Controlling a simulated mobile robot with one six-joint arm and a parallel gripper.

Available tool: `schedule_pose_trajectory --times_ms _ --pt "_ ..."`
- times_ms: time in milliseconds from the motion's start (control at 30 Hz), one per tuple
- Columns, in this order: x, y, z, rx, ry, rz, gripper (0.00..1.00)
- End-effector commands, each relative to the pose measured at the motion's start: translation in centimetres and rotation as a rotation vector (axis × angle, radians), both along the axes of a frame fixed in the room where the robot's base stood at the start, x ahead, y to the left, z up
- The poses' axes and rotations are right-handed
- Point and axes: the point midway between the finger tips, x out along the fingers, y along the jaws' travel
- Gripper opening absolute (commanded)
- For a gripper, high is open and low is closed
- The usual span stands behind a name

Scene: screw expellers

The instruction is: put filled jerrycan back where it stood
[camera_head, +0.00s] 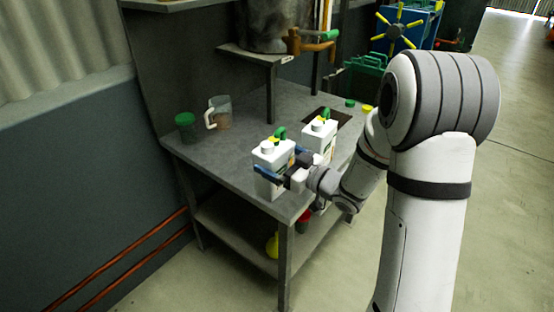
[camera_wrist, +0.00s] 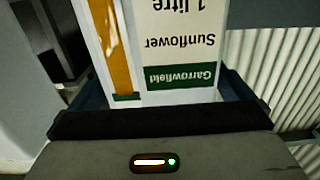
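A white jerrycan (camera_head: 271,157) with a white cap and green-and-yellow parts on top is upright at the front left of the grey bench (camera_head: 243,118). My gripper (camera_head: 280,168) has its blue fingers on either side of it and appears shut on it. In the wrist view the jerrycan (camera_wrist: 180,45) shows its label upside down, reading Garrowfield, Sunflower, 1 litre, beside an amber strip. I cannot tell whether its base touches the bench. A second, similar white jerrycan (camera_head: 319,140) stands just behind it to the right.
A dark opening (camera_head: 340,117) lies behind the second jerrycan, with a green cap (camera_head: 350,103) and yellow piece (camera_head: 367,108) nearby. A raised machine stand (camera_head: 270,58) is at the back.

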Motion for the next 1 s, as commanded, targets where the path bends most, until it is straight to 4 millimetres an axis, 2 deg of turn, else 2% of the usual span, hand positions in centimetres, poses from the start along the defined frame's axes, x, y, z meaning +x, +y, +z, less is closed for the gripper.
schedule_pose_trajectory --times_ms 100,167,500,700,867,1000 --pt "-0.1 -0.1 0.5 0.0 0.0 0.0 1.0" --pt "-0.5 -0.8 0.3 -0.001 0.001 -0.002 1.0" --pt "-4.9 -6.4 0.3 0.0 0.001 -0.004 1.0" --pt "-6.7 -8.6 0.3 -0.001 0.001 -0.002 1.0" --pt "-7.2 -9.3 0.3 -0.008 0.001 -0.006 1.0" --pt "-6.1 -9.9 -0.1 -0.102 0.018 -0.083 1.0"
